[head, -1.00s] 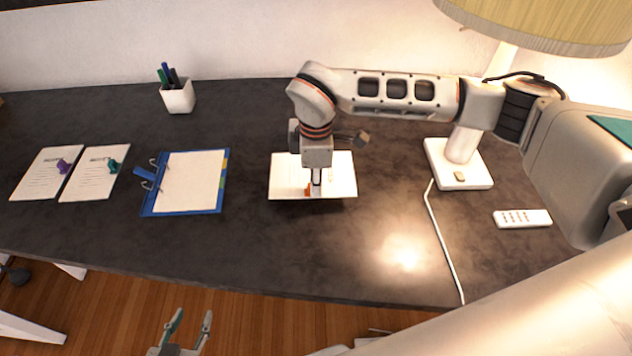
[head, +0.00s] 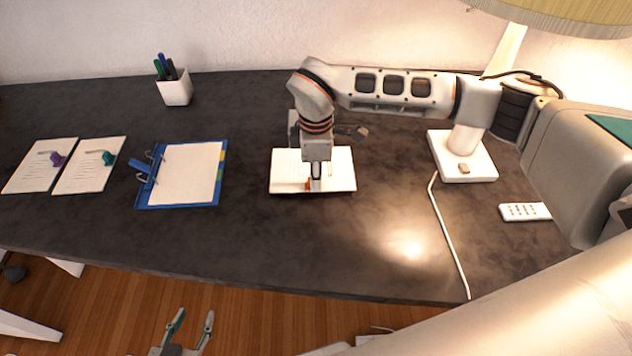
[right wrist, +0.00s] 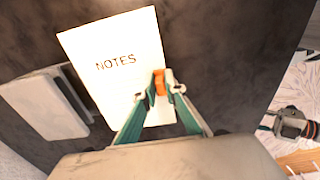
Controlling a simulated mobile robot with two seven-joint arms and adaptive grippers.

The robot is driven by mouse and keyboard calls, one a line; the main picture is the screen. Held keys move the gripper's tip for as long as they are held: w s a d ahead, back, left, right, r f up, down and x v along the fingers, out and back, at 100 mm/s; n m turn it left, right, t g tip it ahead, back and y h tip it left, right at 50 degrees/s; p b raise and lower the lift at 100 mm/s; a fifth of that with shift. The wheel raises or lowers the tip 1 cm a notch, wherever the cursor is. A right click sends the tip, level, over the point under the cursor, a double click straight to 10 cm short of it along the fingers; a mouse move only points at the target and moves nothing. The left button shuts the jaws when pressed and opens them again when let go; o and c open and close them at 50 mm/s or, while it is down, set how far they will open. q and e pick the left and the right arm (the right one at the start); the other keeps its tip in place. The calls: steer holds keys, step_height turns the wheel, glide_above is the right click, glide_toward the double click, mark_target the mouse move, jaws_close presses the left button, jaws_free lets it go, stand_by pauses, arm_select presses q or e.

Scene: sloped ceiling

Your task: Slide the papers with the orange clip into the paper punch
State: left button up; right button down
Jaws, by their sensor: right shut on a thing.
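The white papers (head: 338,168) lie level over the middle of the desk, with the orange clip (head: 308,184) at their near edge. The right wrist view shows the top sheet (right wrist: 110,60) marked "NOTES", and the orange clip (right wrist: 160,82) between my fingertips. My right gripper (head: 315,186) is shut on the clipped papers. I cannot tell whether they touch the desk. A pale grey slotted block (right wrist: 50,100), possibly the paper punch, is beside the sheet, apart from it; my right arm largely hides that area in the head view. My left gripper (head: 190,328) is open and empty before the desk.
A pen cup (head: 174,92) stands at the back. A lamp base (head: 485,168), cord and remote (head: 525,212) are at right. The front middle is clear.

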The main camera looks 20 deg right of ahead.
steer(key=shift+w+d+b, duration=0.25)
steer(key=shift+w, duration=0.55)
steer(key=shift+w+d+b, duration=0.2)
steer(key=shift+w, duration=0.6)
steer(key=shift+w+d+b, duration=0.25)
steer(key=shift+w, duration=0.65)
steer(key=shift+w+d+b, duration=0.25)
steer(key=shift+w+b, duration=0.05)
steer(key=shift+w, duration=0.65)
steer(key=shift+w+d+b, duration=0.25)
steer(key=shift+w, duration=0.65)
steer(key=shift+w, duration=0.1)
steer(key=c, duration=2)
jaws_free()
steer(key=shift+r, duration=3.75)
